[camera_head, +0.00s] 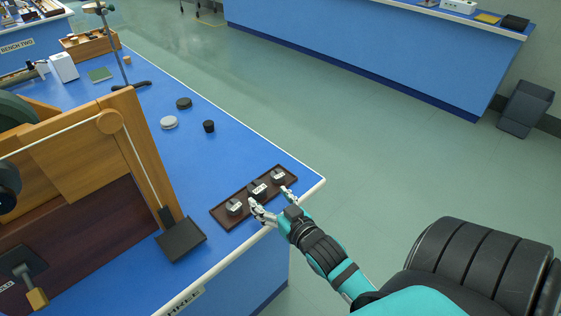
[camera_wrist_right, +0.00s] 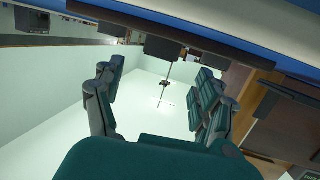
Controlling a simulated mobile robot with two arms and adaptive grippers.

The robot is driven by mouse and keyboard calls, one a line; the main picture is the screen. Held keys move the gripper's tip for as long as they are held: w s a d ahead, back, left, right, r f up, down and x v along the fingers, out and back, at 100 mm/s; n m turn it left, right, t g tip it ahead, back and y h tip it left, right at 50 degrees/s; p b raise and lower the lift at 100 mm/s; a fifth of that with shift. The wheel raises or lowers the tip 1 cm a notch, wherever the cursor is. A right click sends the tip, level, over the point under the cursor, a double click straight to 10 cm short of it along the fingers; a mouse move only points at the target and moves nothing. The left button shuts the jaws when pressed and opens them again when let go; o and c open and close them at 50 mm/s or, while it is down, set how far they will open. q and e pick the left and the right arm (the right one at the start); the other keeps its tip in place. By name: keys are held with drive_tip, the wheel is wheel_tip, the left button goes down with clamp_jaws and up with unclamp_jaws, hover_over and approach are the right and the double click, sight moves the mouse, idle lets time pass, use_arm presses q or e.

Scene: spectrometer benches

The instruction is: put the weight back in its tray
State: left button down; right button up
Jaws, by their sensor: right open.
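The brown tray (camera_head: 222,219) lies near the corner of the blue bench and holds three small dark weights with pale labels: a left one (camera_head: 234,207), a middle one (camera_head: 257,188) and a right one (camera_head: 278,176). All three appear to sit in the tray. My right gripper (camera_head: 271,199) is open at the tray's front edge, its fingertips spread toward the middle weight. In the right wrist view the gripper (camera_wrist_right: 158,95) shows open and empty between its fingers, with dark blocks (camera_wrist_right: 162,48) beyond them. My left gripper is not in view.
A black pan (camera_head: 181,240) hangs by a cord beside a wooden frame (camera_head: 145,150) and looks empty. Dark and grey discs (camera_head: 169,122) and a small black cylinder (camera_head: 208,126) stand farther back. The bench between them and the tray is clear.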

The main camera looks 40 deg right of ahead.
drive_tip(key=v, duration=0.5)
drive_tip(key=shift+s, duration=0.15)
drive_tip(key=shift+f, duration=0.1)
drive_tip(key=s+a+f+n+g+y, duration=0.1)
drive_tip(key=s+a+f+n+g, duration=0.1)
drive_tip(key=s+a+f+g, duration=0.4)
drive_tip(key=s+a+f+n+g+y, duration=0.1)
drive_tip(key=s+a+f+g, duration=0.25)
drive_tip(key=s+g, duration=0.35)
drive_tip(key=s+f, duration=0.3)
drive_tip(key=f, duration=2.3)
drive_tip(key=s+d+f+g, duration=0.1)
drive_tip(key=s+f, duration=1.4)
drive_tip(key=shift+s+d+n, duration=0.2)
drive_tip(key=shift+d+n, duration=0.2)
